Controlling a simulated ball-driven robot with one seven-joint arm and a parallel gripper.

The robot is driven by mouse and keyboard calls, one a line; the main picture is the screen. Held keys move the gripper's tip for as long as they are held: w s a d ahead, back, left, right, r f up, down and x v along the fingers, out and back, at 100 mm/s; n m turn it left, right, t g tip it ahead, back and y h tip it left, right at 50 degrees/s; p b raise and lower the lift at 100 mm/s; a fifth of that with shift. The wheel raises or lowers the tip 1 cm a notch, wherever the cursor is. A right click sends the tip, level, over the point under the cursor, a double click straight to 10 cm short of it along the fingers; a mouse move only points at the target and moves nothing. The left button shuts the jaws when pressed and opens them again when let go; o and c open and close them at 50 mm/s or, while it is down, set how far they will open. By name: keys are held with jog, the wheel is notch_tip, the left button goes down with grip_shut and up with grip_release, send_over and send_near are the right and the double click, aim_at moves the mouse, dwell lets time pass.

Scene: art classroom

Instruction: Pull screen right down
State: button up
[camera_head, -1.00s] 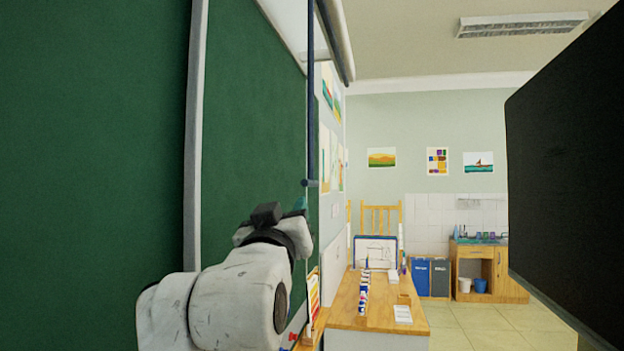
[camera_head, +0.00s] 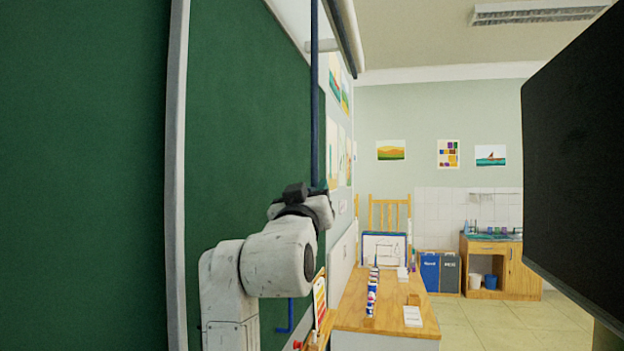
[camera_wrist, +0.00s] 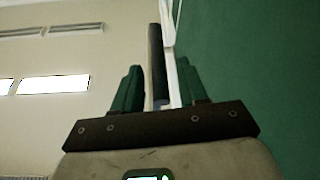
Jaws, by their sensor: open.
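My gripper (camera_head: 318,190) is raised at the rod, partly hidden by my own wrist. In the wrist view, my gripper's two green fingers (camera_wrist: 159,92) are apart. A blue hooked end (camera_head: 290,318) shows below my arm.
The green chalkboard (camera_head: 80,160) with its pale frame is close on the left. A wooden table (camera_head: 350,318) with art supplies stands ahead below. A large dark panel (camera_head: 580,160) fills the right side. Floor (camera_head: 490,318) is open beyond the table.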

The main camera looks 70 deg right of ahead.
jog(key=shift+x, duration=1.15)
jog(key=shift+c, duration=0.3)
jog(key=shift+w, duration=0.1)
grip_shut()
